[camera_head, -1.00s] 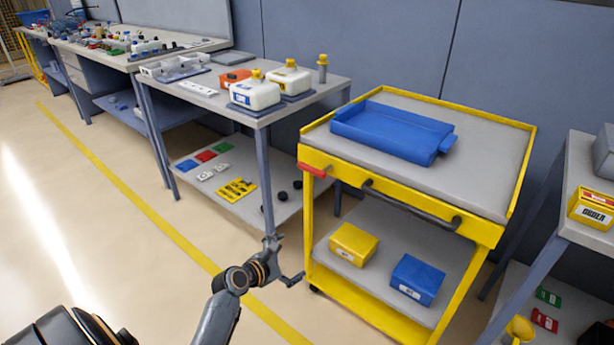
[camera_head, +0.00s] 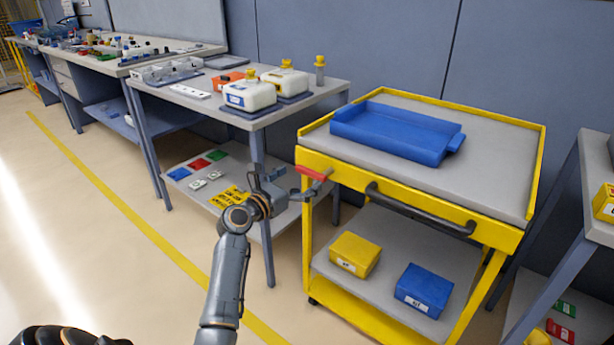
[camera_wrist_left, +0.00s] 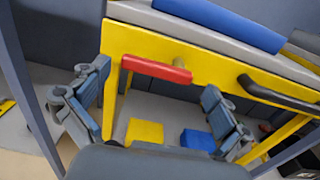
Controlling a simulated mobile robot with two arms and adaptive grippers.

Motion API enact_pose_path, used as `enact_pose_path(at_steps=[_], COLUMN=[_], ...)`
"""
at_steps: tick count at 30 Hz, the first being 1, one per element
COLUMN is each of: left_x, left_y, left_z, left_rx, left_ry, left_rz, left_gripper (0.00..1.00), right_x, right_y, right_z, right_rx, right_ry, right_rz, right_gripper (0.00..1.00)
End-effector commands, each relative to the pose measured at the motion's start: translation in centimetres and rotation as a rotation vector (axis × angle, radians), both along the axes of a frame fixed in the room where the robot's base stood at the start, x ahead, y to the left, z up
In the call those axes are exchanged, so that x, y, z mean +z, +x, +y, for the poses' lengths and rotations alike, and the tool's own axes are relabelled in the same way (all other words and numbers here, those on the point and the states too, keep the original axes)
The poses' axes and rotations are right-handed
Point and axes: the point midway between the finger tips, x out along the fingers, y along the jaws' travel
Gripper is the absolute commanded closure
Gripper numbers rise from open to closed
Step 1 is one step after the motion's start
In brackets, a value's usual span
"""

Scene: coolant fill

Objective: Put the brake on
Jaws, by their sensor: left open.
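The yellow cart (camera_head: 330,164) stands right of the work table. A red brake lever (camera_head: 313,173) sticks out at the left end of its front edge. It also shows in the left wrist view (camera_wrist_left: 155,69), lying nearly level on the yellow panel. My left gripper (camera_head: 290,186) is close to the lever, just below and left of it. In the left wrist view the two fingers (camera_wrist_left: 158,104) are spread wide, with the lever ahead between and slightly above them. Nothing is held. My right gripper is not in view.
A dark handle bar (camera_head: 420,212) runs along the cart's front. A blue tray (camera_head: 390,133) lies on the cart's top. A yellow box (camera_head: 355,254) and a blue box (camera_head: 424,290) sit on its lower shelf. The table (camera_head: 300,107) with white jugs stands left.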

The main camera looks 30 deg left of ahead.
Motion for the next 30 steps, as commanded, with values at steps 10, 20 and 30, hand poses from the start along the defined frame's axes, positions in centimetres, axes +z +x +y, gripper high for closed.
enact_pose_path(at_steps=[10,20,30], left_x=[0.0,0.0,0.0], left_y=[3.1,3.2,3.1], left_z=[-0.2,-0.2,-0.2], left_rx=[0.001,0.000,0.001], left_ry=[0.003,0.002,0.005], left_rz=[0.001,0.001,0.001], left_gripper=[0.00,0.16,0.63], right_x=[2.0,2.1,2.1], right_y=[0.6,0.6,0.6], right_z=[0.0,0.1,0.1], right_rx=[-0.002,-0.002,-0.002], right_ry=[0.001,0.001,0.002], right_rz=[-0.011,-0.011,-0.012], right_gripper=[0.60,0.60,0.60])
